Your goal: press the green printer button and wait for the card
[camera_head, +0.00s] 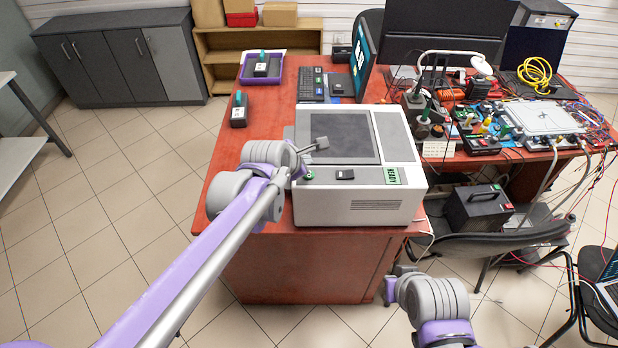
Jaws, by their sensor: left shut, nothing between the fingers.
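The card printer (360,207) is a white and grey box with a dark top panel, near the front edge of the red-brown desk. Its green button (309,175) is at the left of the front strip. A green display (391,176) at the right seems to read READY. A dark slot piece (345,174) lies between them; I see no card there. My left gripper (301,170) is shut and empty, right beside the button; I cannot tell whether it touches. My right gripper (393,281) is low in front of the desk, its fingers unclear.
Behind the printer are a keyboard (311,84) and a monitor (363,58). Small dark devices with green tops (239,110) stand on the left, one in a purple tray (245,77). The right desk is crowded with cables and tools. A black chair (500,237) stands at right.

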